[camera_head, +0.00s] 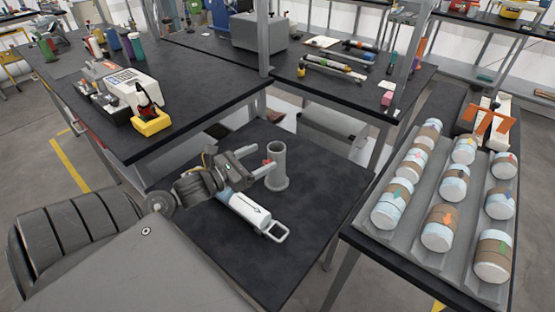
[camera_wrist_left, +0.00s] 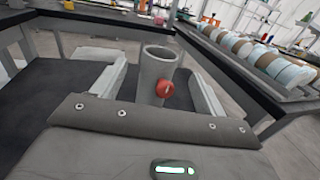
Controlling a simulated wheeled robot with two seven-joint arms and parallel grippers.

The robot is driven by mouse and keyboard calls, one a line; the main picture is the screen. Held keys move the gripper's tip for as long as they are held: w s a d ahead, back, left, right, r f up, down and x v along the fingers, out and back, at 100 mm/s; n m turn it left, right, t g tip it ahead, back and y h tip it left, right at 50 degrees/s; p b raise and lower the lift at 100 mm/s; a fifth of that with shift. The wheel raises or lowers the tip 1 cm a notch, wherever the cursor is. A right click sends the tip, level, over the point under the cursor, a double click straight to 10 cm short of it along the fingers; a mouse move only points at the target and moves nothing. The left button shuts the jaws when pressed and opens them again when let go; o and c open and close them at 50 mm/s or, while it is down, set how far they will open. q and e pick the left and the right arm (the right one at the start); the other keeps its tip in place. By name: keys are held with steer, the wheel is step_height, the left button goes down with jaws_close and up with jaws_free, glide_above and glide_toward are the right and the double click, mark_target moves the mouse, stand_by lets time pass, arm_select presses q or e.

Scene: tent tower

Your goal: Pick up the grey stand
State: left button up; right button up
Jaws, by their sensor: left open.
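The grey stand (camera_head: 278,168) is an upright hollow cylinder with a wider base and a red knob on its side. It stands on the low black table in the head view. It also shows in the left wrist view (camera_wrist_left: 155,75), with its red knob facing the camera. My left gripper (camera_head: 262,164) is open, its fingers pointing at the stand. In the left wrist view the stand is between the two spread fingers (camera_wrist_left: 158,88), with a gap on each side. Whether any finger touches it I cannot tell. My right gripper is not in view.
A grey rack (camera_head: 418,190) of several banded cans stands at the right. Higher black workbenches (camera_head: 190,120) with tools border the low table behind. Its front right area is clear.

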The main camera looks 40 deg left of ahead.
mark_target(269, 152)
arm_select(q)
steer(key=shift+w+d, duration=0.1)
steer(key=shift+w, duration=0.35)
steer(key=shift+w+d+r+p, duration=0.1)
steer(key=shift+w+r+p, duration=0.15)
steer(key=shift+w+p, duration=0.15)
steer(key=p+x, duration=0.1)
steer(key=x, duration=0.2)
steer(key=shift+w+p, duration=0.3)
steer(key=shift+w, duration=0.05)
steer(key=shift+w+d, duration=0.1)
steer(key=shift+w, duration=0.25)
steer(key=c, duration=1.5)
steer(key=shift+c, duration=0.2)
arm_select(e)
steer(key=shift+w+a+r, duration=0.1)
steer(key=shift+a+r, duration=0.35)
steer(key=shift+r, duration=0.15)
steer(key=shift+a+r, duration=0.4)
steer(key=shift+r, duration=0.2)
